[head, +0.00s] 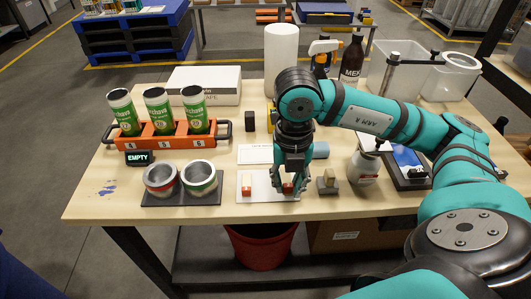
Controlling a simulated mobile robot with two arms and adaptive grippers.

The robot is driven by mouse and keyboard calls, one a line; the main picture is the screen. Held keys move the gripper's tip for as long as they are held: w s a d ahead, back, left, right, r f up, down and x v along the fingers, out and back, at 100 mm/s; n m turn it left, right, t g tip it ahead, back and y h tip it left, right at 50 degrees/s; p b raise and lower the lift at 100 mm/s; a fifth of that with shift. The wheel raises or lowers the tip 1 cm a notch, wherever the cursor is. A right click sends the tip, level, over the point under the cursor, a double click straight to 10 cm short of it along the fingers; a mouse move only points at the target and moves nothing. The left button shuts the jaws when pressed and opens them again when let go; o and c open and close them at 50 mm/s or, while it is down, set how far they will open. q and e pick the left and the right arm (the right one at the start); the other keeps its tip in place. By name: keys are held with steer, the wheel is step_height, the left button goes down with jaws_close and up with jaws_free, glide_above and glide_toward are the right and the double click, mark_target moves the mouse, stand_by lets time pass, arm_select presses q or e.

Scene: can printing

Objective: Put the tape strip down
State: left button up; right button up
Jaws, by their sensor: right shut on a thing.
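My right gripper (289,187) points straight down over the right part of a white plate (262,197) near the table's front edge. Its fingers are shut on a small red piece (287,188), which looks like the tape strip and is mostly hidden by them. I cannot tell whether this piece touches the plate. A cream block with a red base (247,186) stands on the plate's left part, apart from the fingers. My left gripper is not in view.
Left of the plate, two open cans (198,178) sit on a dark mat. Behind them, an orange rack (170,141) holds three green cans.

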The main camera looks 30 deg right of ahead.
steer(key=p, duration=0.3)
glide_above(266, 160)
steer(key=shift+a+f, duration=0.1)
steer(key=shift+f, duration=0.55)
step_height(266, 160, down, 3)
steer(key=shift+f+p, duration=0.15)
steer(key=shift+p, duration=0.65)
steer(key=shift+f, duration=0.2)
steer(key=shift+f, duration=0.1)
steer(key=o, duration=0.8)
